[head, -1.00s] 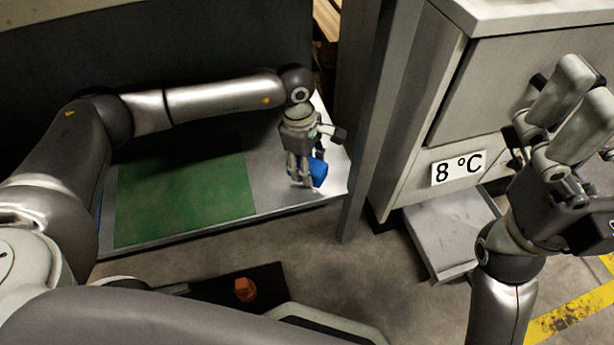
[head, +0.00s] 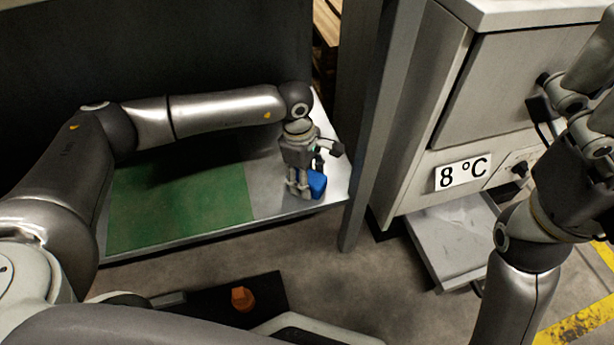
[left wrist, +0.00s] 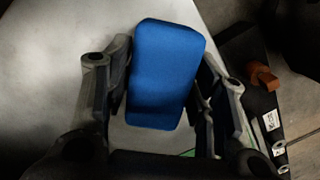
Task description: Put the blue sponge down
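The blue sponge (head: 317,184) is at the right end of the metal table, low at its surface. I cannot tell whether its underside touches the table. My left gripper (head: 301,193) points down at it, with its fingers against the sponge. In the left wrist view the sponge (left wrist: 166,73) sits slightly tilted between the two fingers of the left gripper (left wrist: 166,85), which are close on both sides. My right gripper (head: 592,80) is at the right edge of the head view, away from the sponge and partly cut off; its opening is unclear.
The metal table (head: 268,190) has a green mat (head: 185,205) left of the sponge. A grey post (head: 370,130) stands just right of the table. Beyond it is a cabinet with an "8 °C" label (head: 463,174). An orange object (head: 242,298) lies on a dark surface in front.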

